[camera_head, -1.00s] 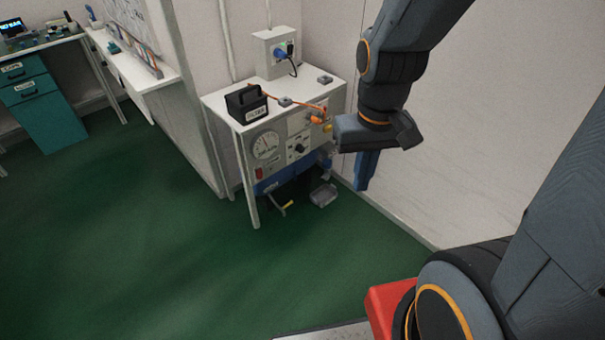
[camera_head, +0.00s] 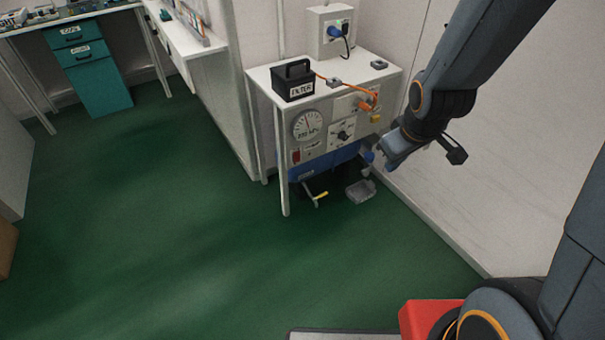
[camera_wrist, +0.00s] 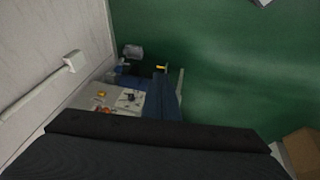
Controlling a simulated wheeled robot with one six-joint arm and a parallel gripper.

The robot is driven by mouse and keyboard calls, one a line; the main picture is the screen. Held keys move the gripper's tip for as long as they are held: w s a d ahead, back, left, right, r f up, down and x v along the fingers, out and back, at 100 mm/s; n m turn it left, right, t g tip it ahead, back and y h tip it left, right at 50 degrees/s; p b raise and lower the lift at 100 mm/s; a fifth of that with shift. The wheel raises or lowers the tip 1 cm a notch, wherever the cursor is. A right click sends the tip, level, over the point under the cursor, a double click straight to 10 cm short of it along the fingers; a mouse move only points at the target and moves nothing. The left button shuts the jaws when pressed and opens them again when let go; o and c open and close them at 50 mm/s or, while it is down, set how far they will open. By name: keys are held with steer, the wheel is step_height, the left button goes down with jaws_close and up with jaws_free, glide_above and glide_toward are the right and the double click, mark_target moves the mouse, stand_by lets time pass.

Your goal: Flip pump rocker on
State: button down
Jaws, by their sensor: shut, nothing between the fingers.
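The pump rocker (camera_head: 296,157) is a small red switch at the lower left of the grey panel (camera_head: 325,132), below the round gauge. Whether it is on or off is too small to tell. My gripper (camera_head: 371,158) is shut and empty, at the panel's right side in the head view, well right of the rocker. The gap between fingertips and panel is unclear.
A black filter box (camera_head: 293,82) and an orange hose sit on the table (camera_head: 262,76). Below the panel are a blue pump body, a yellow-handled lever (camera_head: 320,197) and a grey tray (camera_head: 360,191). A wall stands close on the right. The green floor in front is clear.

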mark_target(297, 161)
steer(key=w+a+f+n+t+y+b, duration=0.3)
steer(key=w+a+f+n+b, duration=0.2)
steer(key=f+b, duration=0.3)
steer(key=w+a+f+n+t+y+b, duration=0.3)
steer(key=w+a+f+n+b, duration=0.2)
steer(key=f, duration=0.8)
steer(key=w+a+f+n+t+y+b, duration=0.3)
steer(key=w+a+f+n+b, duration=0.2)
steer(key=b, duration=0.8)
steer(key=w+f+n, duration=0.3)
steer(key=w+f, duration=0.1)
steer(key=f, duration=0.1)
steer(key=shift+w+f, duration=0.15)
steer(key=shift+w, duration=0.1)
steer(key=b+x, duration=0.1)
steer(key=x, duration=0.3)
steer(key=b+x, duration=0.2)
steer(key=x, duration=0.3)
steer(key=b+x, duration=0.2)
steer(key=x, duration=0.3)
steer(key=shift+r, duration=0.3)
steer(key=shift+a, duration=0.1)
